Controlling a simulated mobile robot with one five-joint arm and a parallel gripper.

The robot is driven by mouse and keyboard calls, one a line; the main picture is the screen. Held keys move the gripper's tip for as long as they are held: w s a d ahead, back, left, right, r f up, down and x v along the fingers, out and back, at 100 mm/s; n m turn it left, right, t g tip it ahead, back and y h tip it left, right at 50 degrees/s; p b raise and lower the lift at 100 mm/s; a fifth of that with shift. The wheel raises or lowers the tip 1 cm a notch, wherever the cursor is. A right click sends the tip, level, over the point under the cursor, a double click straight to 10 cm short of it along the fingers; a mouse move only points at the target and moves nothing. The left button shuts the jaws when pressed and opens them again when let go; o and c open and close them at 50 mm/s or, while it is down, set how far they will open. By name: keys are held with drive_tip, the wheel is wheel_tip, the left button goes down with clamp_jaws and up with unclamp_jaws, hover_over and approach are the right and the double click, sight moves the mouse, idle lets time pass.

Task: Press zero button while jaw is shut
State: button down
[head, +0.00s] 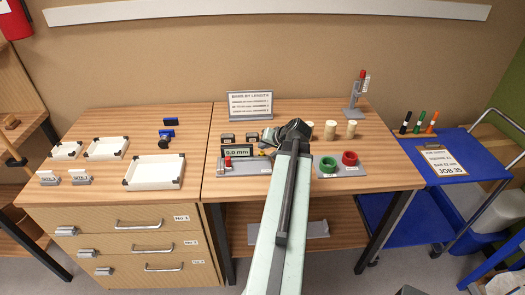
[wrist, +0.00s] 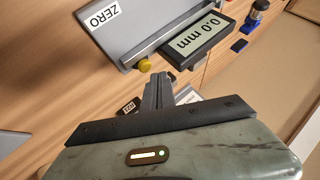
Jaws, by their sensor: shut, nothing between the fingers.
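The measuring device is a grey base (head: 258,168) with a dark-framed display (head: 237,152). In the wrist view the display (wrist: 193,40) reads 0.0 mm, and a ZERO label (wrist: 104,13) sits on the grey plate. A yellow round button (wrist: 145,65) sits at the plate's edge by the display; I cannot tell whether it is the zero button. My gripper (wrist: 159,78) is shut and empty, its fingertips close to the yellow button. In the head view my gripper (head: 270,136) is at the device's right end. The device's jaw cannot be made out.
Red and green rings (head: 349,158) sit on a grey plate to the right. Pale cylinders (head: 330,130) and a grey stand (head: 354,113) are behind. A "bars by length" sign (head: 250,105) stands at the back. White trays (head: 155,171) lie on the left cabinet.

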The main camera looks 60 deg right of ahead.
wheel_tip(320, 180, up, 5)
drive_tip(key=p, duration=0.5)
drive_tip(key=shift+r, duration=0.1)
